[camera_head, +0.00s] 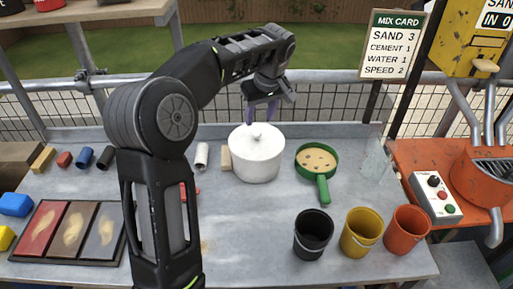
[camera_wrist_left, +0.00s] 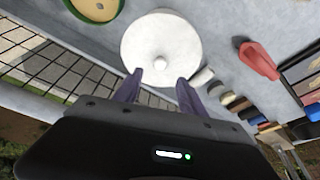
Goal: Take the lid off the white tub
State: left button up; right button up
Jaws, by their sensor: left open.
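The white tub (camera_head: 257,163) stands on the grey bench near the back middle. Its round white lid (camera_head: 257,138) is on top, with a small knob in the middle. In the left wrist view the lid (camera_wrist_left: 178,42) shows from above, with the knob (camera_wrist_left: 160,62) facing my fingers. My left gripper (camera_head: 259,110) is above the tub, pointing down, with its purple fingers apart. In the left wrist view the left gripper (camera_wrist_left: 157,88) is open and empty, its tips just short of the knob. My right gripper is not in view.
A green sieve (camera_head: 317,160) lies right of the tub, its handle toward the front. Black (camera_head: 313,236), yellow (camera_head: 361,234) and orange (camera_head: 407,232) buckets stand front right. A tray of colour samples (camera_head: 72,232) is at left. A wire fence runs behind the bench.

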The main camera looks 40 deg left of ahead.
aim_at(257, 133)
pick_arm(q)
jog(key=shift+f, duration=0.2)
jog(key=shift+f, duration=0.1)
jog(key=shift+x, duration=1.25)
jog(key=shift+p, duration=0.3)
jog(key=shift+a+f, duration=0.15)
jog(key=shift+f, duration=0.2)
jog(key=p+x, duration=0.1)
jog(key=x, duration=0.3)
jog(key=shift+w+f, duration=0.1)
jog(key=shift+f, duration=0.1)
jog(key=shift+c, duration=0.5)
